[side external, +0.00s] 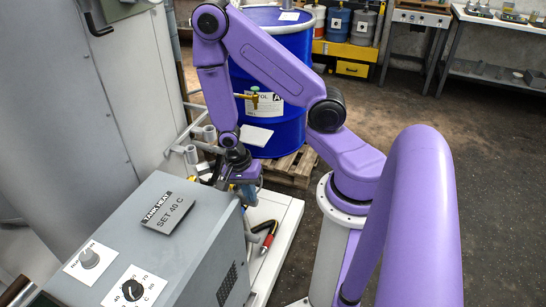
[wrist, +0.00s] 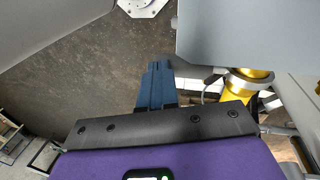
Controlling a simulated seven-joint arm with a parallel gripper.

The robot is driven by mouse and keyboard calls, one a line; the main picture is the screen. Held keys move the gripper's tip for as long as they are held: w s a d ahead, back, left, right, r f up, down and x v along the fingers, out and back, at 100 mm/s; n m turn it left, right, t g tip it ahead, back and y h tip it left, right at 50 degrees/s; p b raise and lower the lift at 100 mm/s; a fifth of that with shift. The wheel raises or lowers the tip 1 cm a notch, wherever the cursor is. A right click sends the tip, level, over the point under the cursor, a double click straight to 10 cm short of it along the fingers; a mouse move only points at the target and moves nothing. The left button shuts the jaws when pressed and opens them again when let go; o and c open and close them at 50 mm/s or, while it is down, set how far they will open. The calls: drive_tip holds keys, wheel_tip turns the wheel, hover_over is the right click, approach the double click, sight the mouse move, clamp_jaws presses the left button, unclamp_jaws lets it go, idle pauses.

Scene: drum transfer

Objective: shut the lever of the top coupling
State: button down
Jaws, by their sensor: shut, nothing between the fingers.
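My gripper (side external: 247,192) is low behind the grey control box, beside a group of grey pipes (side external: 200,150). In the wrist view its two blue fingers (wrist: 157,82) are together with nothing between them. A yellow cylindrical fitting (wrist: 238,90), perhaps the coupling, is to the right of the fingers and apart from them in that picture. The grey box edge and my gripper's mount cover parts of it. A small dark piece (wrist: 212,78) sits beside it; I cannot tell whether it is the lever. In the side view the coupling and its lever cannot be made out.
The control box (side external: 150,215) with its knobs stands in front of my gripper. A tall grey cabinet (side external: 60,100) is at left. A blue drum (side external: 290,50) stands on a wooden pallet (side external: 292,168) behind. A red-and-black hose end (side external: 267,236) lies on the white base (side external: 285,215).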

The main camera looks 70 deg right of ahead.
drive_tip(key=shift+w+d+r+g, duration=0.15)
drive_tip(key=shift+w+r+g, duration=0.1)
drive_tip(key=shift+r+g, duration=0.2)
drive_tip(key=shift+r, duration=0.1)
drive_tip(key=shift+r, duration=0.1)
